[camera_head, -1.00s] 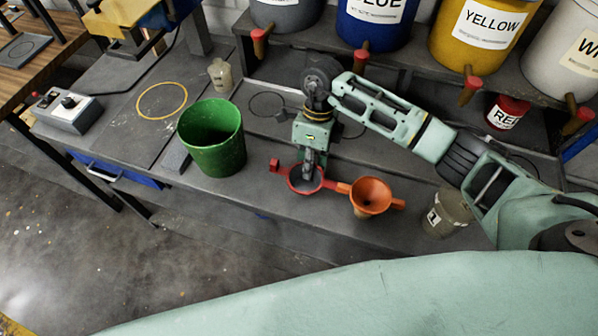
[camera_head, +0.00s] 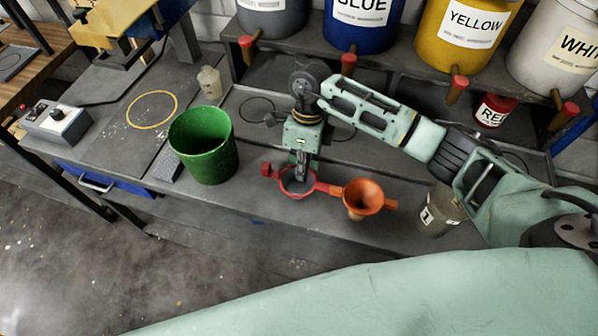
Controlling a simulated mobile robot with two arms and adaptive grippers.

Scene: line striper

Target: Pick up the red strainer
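The red strainer (camera_head: 313,188) lies near the front edge of the grey workbench, its round rim facing up and a red handle or tab at each side. My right gripper (camera_head: 301,174) points down over it, with its narrow fingers at the rim and the strainer's opening. The fingers cover part of the rim and overlap each other in this view, so I cannot tell whether they are apart or closed on it. My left gripper is not in view.
An orange funnel (camera_head: 362,197) stands just right of the strainer, close to its handle. A green bucket (camera_head: 203,147) stands to the left, a labelled grey cup (camera_head: 440,211) to the right. Large paint buckets, including a yellow one (camera_head: 462,38), line the shelf behind.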

